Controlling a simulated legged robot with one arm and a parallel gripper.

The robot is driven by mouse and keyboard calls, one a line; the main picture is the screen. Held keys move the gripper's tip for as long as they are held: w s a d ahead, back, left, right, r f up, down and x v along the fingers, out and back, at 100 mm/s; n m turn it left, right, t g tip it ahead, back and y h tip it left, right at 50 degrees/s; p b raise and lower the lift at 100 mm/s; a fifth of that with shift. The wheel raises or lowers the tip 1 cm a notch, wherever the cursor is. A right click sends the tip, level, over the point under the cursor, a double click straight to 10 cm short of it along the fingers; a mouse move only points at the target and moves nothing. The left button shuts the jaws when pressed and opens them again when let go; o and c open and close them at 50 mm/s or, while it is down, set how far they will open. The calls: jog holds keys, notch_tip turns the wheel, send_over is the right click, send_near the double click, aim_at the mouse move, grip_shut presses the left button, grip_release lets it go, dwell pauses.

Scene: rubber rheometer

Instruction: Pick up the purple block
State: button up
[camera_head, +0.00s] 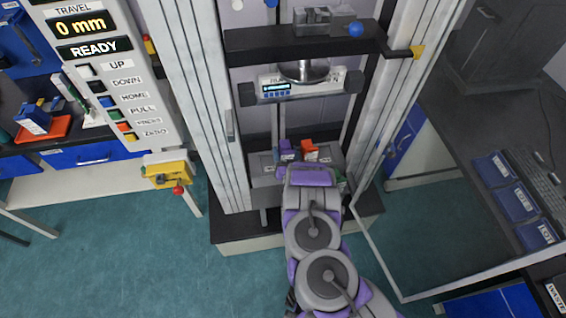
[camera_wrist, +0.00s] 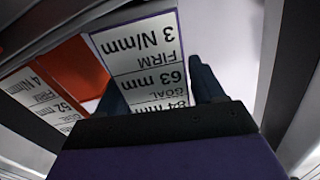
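The purple block (camera_head: 287,150) is on the lower part of the test frame, left of an orange block (camera_head: 310,151). In the wrist view the purple block (camera_wrist: 182,32) shows mainly as a thin purple rim around a white label reading 3 N/mm, FIRM, 63 mm and GOAL, upside down. My gripper (camera_wrist: 160,85) has two dark blue fingers, apart, one on each side of the labelled block. Little or no gap shows at its sides; whether the fingers press on it cannot be seen. In the head view my arm hides the fingers.
The orange block (camera_wrist: 78,62) stands close beside the purple one. The frame's uprights (camera_head: 195,100) flank the blocks, and a crosshead (camera_head: 300,88) is above them. A control panel (camera_head: 105,75) is at left, a dark bench (camera_head: 480,150) at right.

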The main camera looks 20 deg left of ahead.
aim_at(288, 153)
jog(key=shift+d+r, duration=0.2)
jog(key=shift+d, duration=0.4)
jog(key=c, duration=0.6)
jog(key=shift+a+f, duration=0.1)
jog(key=shift+a, duration=0.3)
jog(key=c, duration=0.6)
jog(key=shift+o, duration=0.2)
jog(key=shift+d+r, duration=0.25)
jog(key=shift+r, duration=0.25)
jog(key=r, duration=0.1)
jog(key=r+p, duration=0.2)
jog(key=shift+s, duration=0.25)
jog(key=s, duration=0.4)
jog(key=s+p, duration=0.1)
jog(key=s, duration=0.3)
jog(key=s+a+r+p, duration=0.1)
jog(key=s, duration=0.3)
jog(key=shift+s, duration=0.35)
jog(key=shift+s+a+p, duration=0.1)
jog(key=shift+s+p, duration=0.8)
jog(key=shift+s, duration=0.4)
